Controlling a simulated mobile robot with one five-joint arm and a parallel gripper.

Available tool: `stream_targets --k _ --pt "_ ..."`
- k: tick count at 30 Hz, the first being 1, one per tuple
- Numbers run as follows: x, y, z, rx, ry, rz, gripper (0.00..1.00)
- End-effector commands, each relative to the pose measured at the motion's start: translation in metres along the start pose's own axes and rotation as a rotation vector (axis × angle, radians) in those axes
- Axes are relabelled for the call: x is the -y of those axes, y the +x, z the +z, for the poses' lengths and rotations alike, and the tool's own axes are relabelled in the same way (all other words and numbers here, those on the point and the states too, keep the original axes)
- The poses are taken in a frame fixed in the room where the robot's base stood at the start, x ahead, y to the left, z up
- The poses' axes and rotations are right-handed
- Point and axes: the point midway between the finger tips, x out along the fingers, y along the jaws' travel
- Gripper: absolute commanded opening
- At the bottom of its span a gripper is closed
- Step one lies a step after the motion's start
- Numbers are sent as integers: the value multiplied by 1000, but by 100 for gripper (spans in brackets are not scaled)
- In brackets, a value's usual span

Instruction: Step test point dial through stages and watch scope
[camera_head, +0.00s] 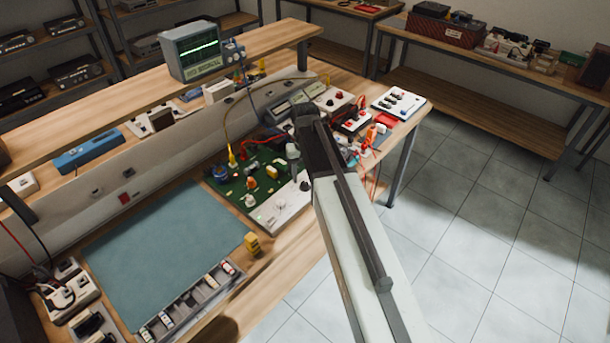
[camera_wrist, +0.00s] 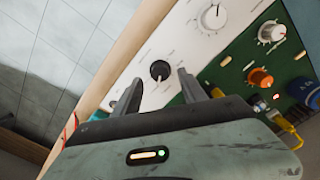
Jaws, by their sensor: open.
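The black dial (camera_wrist: 160,70) sits on a white panel (camera_wrist: 185,45) along the edge of the green circuit board (camera_wrist: 235,70). In the wrist view my gripper (camera_wrist: 159,77) is open, its two fingers either side of the dial and nothing held. I cannot tell whether the fingertips touch it. A white dial (camera_wrist: 214,17) is farther along the same panel. In the head view the board (camera_head: 262,160) and white panel (camera_head: 275,212) lie beside my arm, which hides my fingertips. The scope (camera_head: 195,50) stands on the upper shelf with a flat green trace and lettering below that looks like NO SIGNAL.
A teal mat (camera_head: 165,245) lies left of the board, with a parts tray (camera_head: 195,305) in front. Red and white instruments (camera_head: 350,120) and loose leads crowd the bench behind my arm. Tiled floor (camera_head: 450,230) is clear on the right.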

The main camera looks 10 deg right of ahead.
Motion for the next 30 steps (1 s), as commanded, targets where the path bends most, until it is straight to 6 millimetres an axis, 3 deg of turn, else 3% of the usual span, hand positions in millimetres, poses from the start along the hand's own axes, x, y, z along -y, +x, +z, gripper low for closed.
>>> stream_targets --k 1,6,17,20,24,27,30 --pt "0 -21 0 0 0 0 49" --pt "0 -45 0 0 1 0 49" --pt "0 -44 2 0 1 0 49" --pt "-1 -44 30 1 1 0 49" --pt "-1 -44 95 0 -1 0 49" --pt "-2 -45 130 0 -2 0 49" --pt "-2 -45 147 0 -4 0 49"
